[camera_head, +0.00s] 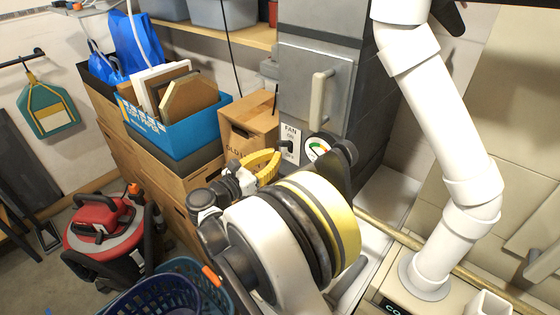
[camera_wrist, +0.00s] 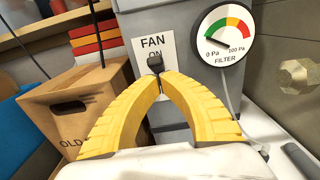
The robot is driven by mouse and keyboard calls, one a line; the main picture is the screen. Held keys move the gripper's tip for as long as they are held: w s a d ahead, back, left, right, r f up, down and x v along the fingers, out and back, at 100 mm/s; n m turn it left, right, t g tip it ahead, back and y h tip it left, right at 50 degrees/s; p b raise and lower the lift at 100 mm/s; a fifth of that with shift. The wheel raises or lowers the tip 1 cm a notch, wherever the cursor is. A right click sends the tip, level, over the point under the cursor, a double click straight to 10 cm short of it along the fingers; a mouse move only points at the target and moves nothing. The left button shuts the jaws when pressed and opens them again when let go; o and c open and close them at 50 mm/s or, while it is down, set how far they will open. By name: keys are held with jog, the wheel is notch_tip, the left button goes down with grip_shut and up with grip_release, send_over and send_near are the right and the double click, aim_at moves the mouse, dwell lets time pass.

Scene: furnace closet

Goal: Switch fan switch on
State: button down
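The fan switch is a small black lever (camera_head: 286,146) on a white label plate marked FAN, ON and OFF, fixed to the grey furnace cabinet. In the wrist view the lever (camera_wrist: 155,63) stands just beyond my fingertips, below the word FAN. The OFF marking is hidden there by my fingers. My gripper (camera_wrist: 160,78) has curved yellow fingers with their tips close together, right in front of the lever. I cannot tell whether the tips touch it. In the head view my gripper (camera_head: 276,155) is just left of the plate.
A cardboard box (camera_head: 250,120) stands close left of the switch. A filter gauge (camera_head: 318,148) is at the right, with a cabinet handle (camera_head: 321,100) above. A blue box (camera_head: 172,125) with frames and a red vacuum (camera_head: 100,228) are farther left.

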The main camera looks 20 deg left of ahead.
jog(key=v, duration=0.5)
jog(key=shift+s+a+b, duration=0.15)
jog(key=shift+s+b, duration=0.05)
jog(key=shift+b, duration=0.1)
